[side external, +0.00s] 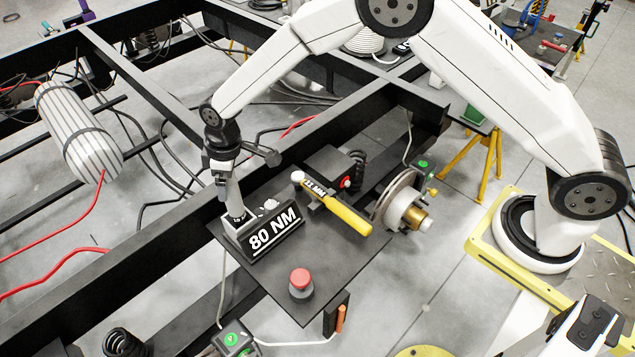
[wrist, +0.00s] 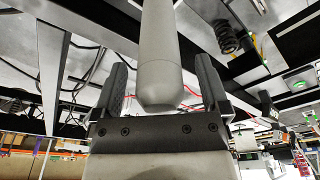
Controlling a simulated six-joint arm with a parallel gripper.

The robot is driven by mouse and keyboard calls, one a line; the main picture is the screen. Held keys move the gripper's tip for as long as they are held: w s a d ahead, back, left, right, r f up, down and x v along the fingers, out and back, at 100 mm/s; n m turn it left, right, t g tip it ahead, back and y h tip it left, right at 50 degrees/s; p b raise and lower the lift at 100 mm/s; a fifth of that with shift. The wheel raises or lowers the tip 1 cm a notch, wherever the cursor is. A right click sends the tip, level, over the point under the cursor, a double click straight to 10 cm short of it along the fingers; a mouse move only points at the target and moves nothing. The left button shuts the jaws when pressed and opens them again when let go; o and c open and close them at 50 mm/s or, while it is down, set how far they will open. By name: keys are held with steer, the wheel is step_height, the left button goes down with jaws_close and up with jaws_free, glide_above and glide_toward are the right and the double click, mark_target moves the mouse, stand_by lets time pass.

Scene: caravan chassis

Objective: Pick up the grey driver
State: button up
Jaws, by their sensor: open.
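The grey driver (side external: 234,196) stands nearly upright in the block marked 80 NM (side external: 272,236) in the side view. My gripper (side external: 223,172) is over its upper end, with the fingers pointing down. In the wrist view the grey driver's rounded end (wrist: 160,82) lies between the two fingers of my gripper (wrist: 162,85). The fingers are open, with a visible gap on each side of the grey driver. In the side view my gripper hides the driver's top.
A yellow driver (side external: 347,214) leans out of a second marked block just right of the 80 NM block. A red button (side external: 300,280) stands at the front of the dark plate (side external: 262,281). Black chassis beams (side external: 120,241) run behind and left. A wheel hub (side external: 402,208) is at the right.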

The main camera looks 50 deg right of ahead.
steer(key=shift+c, duration=0.2)
jaws_close()
steer(key=shift+r, duration=0.1)
steer(key=shift+r, duration=5.05)
steer(key=shift+d, duration=0.1)
